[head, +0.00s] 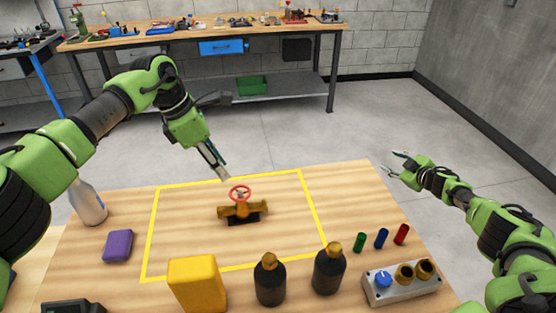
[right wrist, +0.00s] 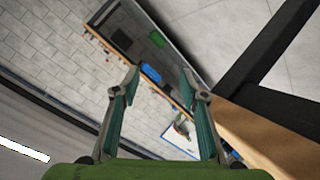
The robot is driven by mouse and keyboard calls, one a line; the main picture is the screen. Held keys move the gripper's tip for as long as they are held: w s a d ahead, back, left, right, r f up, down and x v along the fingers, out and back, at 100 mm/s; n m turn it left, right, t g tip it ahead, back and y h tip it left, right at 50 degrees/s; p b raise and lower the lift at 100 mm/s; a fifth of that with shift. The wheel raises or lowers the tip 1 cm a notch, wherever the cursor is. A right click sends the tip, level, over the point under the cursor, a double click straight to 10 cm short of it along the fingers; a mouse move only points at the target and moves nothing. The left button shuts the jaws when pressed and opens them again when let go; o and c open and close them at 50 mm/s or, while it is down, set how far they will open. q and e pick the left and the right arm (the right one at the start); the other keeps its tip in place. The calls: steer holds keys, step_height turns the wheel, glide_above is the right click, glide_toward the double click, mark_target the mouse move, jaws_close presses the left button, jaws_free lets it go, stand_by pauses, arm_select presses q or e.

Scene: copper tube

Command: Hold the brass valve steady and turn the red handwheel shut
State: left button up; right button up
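The brass valve (head: 242,210) sits upright on a dark base on the wooden table, inside a yellow outlined rectangle. Its red handwheel (head: 240,193) is on top and faces up. My left gripper (head: 224,176) points down toward the handwheel from the upper left, close behind it and apart from it as far as I can tell. Its fingers look close together, and the gap between them is not clear. My right gripper (head: 393,163) is off the table's right far edge, open and empty. In the right wrist view its fingers (right wrist: 160,85) are spread with nothing between them.
Two dark bottles (head: 270,281), a yellow block (head: 197,284) and a control box (head: 402,283) stand along the near side. Green, blue and red cylinders (head: 381,239) are at right. A purple block (head: 118,246) and a white bottle (head: 88,203) are at left.

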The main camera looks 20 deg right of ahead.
steer(key=w+a+r+y, duration=0.1)
steer(key=w+a+r, duration=0.1)
steer(key=w+r, duration=0.25)
steer(key=w+a+r+n+y, duration=0.2)
steer(key=a+y, duration=0.1)
steer(key=a, duration=0.4)
steer(key=w+a+r+n+y, duration=0.1)
steer(key=w+a+r+y, duration=0.1)
steer(key=a, duration=0.5)
steer(key=n+g, duration=0.6)
steer(key=g, duration=0.8)
glide_toward(261, 202)
steer(key=shift+y, duration=0.4)
steer(key=x, duration=1)
steer(key=shift+d+f, duration=0.2)
steer(key=shift+d, duration=0.1)
